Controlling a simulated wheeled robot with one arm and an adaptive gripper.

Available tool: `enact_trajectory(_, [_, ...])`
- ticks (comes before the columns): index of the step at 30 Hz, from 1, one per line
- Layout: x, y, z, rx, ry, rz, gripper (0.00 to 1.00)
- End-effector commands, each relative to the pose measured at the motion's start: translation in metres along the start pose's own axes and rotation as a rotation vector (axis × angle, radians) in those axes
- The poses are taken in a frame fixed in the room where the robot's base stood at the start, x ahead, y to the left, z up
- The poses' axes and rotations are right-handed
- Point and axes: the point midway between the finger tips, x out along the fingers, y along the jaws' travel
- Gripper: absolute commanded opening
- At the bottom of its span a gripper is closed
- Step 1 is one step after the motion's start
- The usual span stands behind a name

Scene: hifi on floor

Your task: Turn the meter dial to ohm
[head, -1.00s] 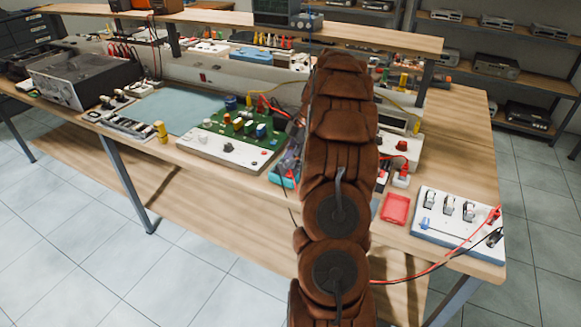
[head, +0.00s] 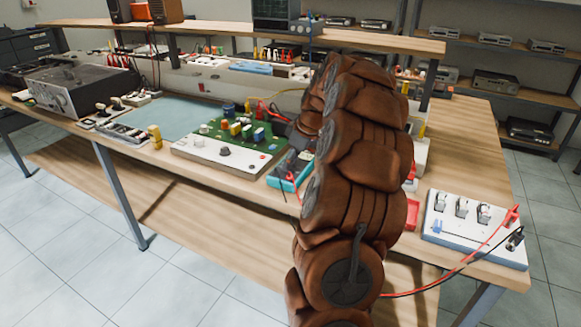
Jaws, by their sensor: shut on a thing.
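A small teal-edged handheld device (head: 288,170) that looks like the meter lies near the bench's front edge, just left of my brown arm. Its face is dark, and a red lead runs over it. Its right side is hidden by my arm, and I cannot make out its dial or what the dial points to. My arm rises through the middle of the view and bends over the bench beside the meter. My gripper is hidden behind the arm, so its place relative to the dial does not show.
A green circuit board (head: 238,130) with knobs stands left of the meter. A white switch panel (head: 470,228) with red and black leads is at the right, beside a red tray (head: 428,212). A dark instrument (head: 75,88) stands far left. The blue-green mat (head: 183,116) has free room.

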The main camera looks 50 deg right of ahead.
Motion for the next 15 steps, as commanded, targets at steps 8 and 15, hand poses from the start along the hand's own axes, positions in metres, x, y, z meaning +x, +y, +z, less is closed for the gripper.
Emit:
enact_trajectory(8, [0.0009, -0.0020, 0.0000, 0.238, 0.000, 0.103, 0.00])
enact_trajectory(15, [0.0006, -0.0021, -0.0004, 0.448, -0.001, 0.192, 0.00])
